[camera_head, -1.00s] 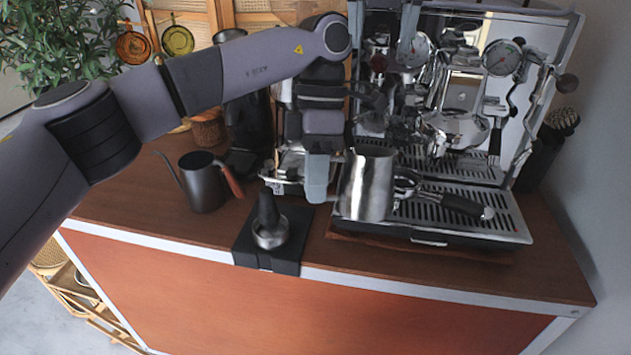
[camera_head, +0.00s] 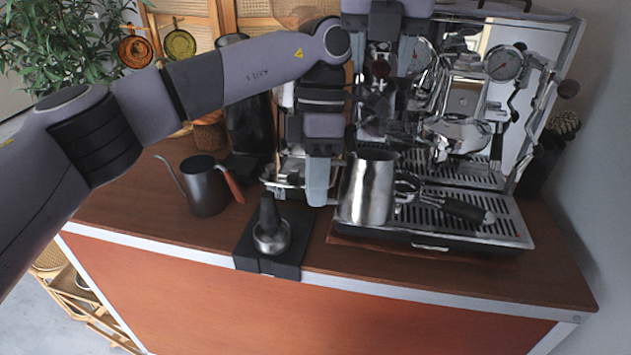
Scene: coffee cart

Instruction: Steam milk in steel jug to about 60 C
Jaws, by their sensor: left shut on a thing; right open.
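I cannot tell whether the jug's base touches the tray. My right gripper (camera_head: 385,55) is open and empty, pointing down at the top of the machine's front. The steam wand's tip and the inside of the jug cannot be made out.
A portafilter with a black handle (camera_head: 462,209) lies on the drip tray right of the jug. A dark gooseneck kettle (camera_head: 205,188) stands at left. The counter's right front is clear.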

